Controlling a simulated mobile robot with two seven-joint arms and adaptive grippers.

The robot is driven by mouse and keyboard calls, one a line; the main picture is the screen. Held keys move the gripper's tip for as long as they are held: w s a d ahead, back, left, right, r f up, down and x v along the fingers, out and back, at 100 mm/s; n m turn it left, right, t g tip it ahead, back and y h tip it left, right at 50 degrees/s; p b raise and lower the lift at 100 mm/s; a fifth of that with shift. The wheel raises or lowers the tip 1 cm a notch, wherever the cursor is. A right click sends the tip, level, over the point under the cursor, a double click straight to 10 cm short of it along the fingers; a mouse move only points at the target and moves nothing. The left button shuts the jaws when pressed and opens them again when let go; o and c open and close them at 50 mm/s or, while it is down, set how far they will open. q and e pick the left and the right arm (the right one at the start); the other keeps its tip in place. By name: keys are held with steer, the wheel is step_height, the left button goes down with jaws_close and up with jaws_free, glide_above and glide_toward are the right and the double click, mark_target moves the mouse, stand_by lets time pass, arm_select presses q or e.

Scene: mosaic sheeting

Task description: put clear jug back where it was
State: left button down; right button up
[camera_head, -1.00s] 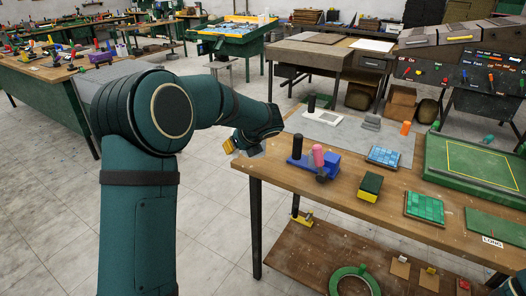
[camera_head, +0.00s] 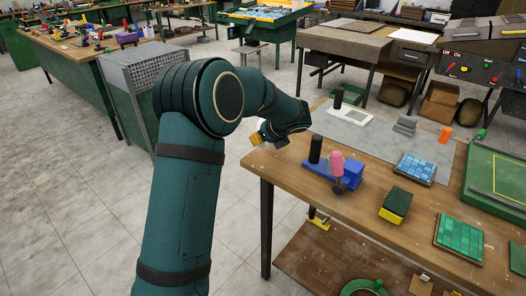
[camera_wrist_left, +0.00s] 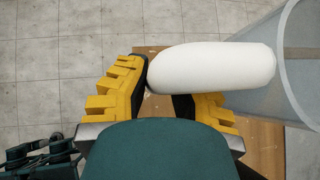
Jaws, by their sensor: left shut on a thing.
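My left gripper (camera_head: 262,137) is near the left edge of the wooden workbench (camera_head: 290,190) in the head view; only a bit of its yellow finger shows beyond my wrist. In the left wrist view its yellow fingers (camera_wrist_left: 160,95) are shut on the thick white handle (camera_wrist_left: 212,68) of the clear jug. The clear jug (camera_wrist_left: 290,65) is a see-through grey body at the right, cut off by the picture edge. Below it I see tiled floor and a strip of wood. The jug cannot be made out in the head view. My right gripper is not in view.
The workbench holds a blue tool with black and pink cylinders (camera_head: 337,163), a green-yellow sponge block (camera_head: 395,204), a blue tile sheet (camera_head: 414,168), a green tile sheet (camera_head: 459,236) and a grey mat (camera_head: 370,137).

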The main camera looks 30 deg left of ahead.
mark_target(261, 149)
arm_select(q)
step_height(261, 149, down, 5)
steer(key=shift+r+b, duration=0.15)
steer(key=shift+b, duration=0.45)
steer(key=shift+r, duration=0.1)
steer(key=c, duration=0.9)
jaws_free()
steer(key=shift+c, duration=0.2)
